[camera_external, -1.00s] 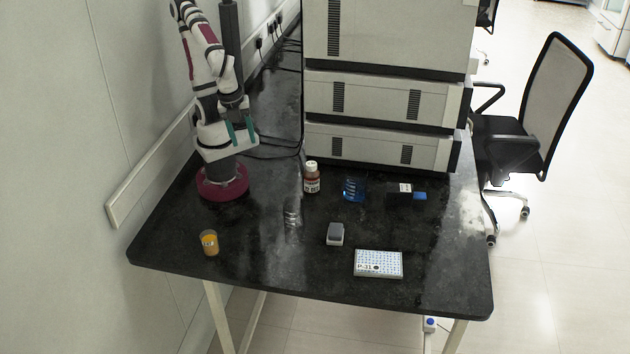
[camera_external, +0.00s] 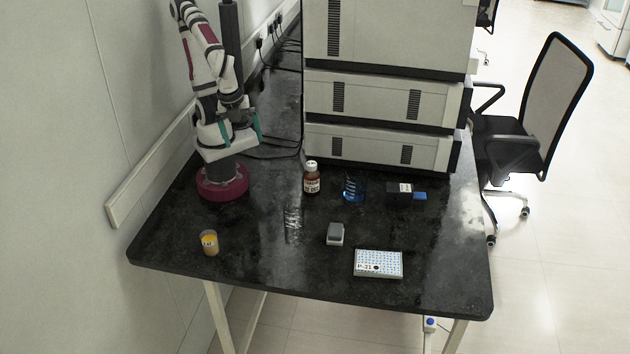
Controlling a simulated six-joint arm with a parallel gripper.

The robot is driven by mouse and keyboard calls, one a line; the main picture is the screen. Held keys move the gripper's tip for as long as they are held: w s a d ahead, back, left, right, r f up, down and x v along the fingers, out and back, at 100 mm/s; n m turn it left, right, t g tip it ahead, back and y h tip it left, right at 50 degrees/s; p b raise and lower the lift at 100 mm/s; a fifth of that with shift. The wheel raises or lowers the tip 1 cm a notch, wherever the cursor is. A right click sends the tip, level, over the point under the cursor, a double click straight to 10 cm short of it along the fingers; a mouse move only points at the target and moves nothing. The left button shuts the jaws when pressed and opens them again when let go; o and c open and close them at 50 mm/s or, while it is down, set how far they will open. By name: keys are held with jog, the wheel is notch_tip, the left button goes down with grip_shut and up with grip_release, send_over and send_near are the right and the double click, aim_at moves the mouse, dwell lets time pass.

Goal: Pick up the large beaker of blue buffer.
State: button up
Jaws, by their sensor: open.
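A clear beaker of blue liquid (camera_external: 352,189) stands upright on the black table, between a brown bottle and a dark box. My gripper (camera_external: 241,130), with teal fingers, is open and empty at the upper left, raised above my base. It is well apart from the beaker, to its left.
The brown bottle (camera_external: 311,178) and the dark box with a blue end (camera_external: 405,193) flank the beaker. Stacked instruments (camera_external: 380,145) rise close behind. In front are a clear glass item (camera_external: 292,222), a grey block (camera_external: 335,233), a labelled rack (camera_external: 378,263) and an orange-filled beaker (camera_external: 209,242).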

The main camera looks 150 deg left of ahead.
jog(key=w+f+n+t+h, duration=0.2)
jog(key=w+f+n+t, duration=0.15)
jog(key=w, duration=0.65)
jog(key=w+a+f+n+t, duration=0.1)
jog(key=w+a+f+n, duration=0.2)
jog(key=w, duration=0.3)
jog(key=n+y, duration=1.2)
jog(key=n, duration=0.1)
send_over(372, 203)
jog(key=s, duration=0.3)
notch_tip(372, 203, down, 6)
jog(key=shift+m+t, duration=0.25)
jog(key=f, duration=0.5)
jog(key=shift+s+d+f, duration=0.15)
jog(key=shift+d+f, duration=0.15)
jog(key=shift+f, duration=0.1)
jog(key=shift+w+a+f, duration=0.2)
jog(key=shift+a+f, duration=0.3)
jog(key=shift+w+a+f, duration=0.2)
jog(key=shift+a+f, duration=0.25)
jog(key=shift+w+a+f, duration=0.15)
jog(key=shift+a, duration=0.15)
jog(key=c, duration=1.3)
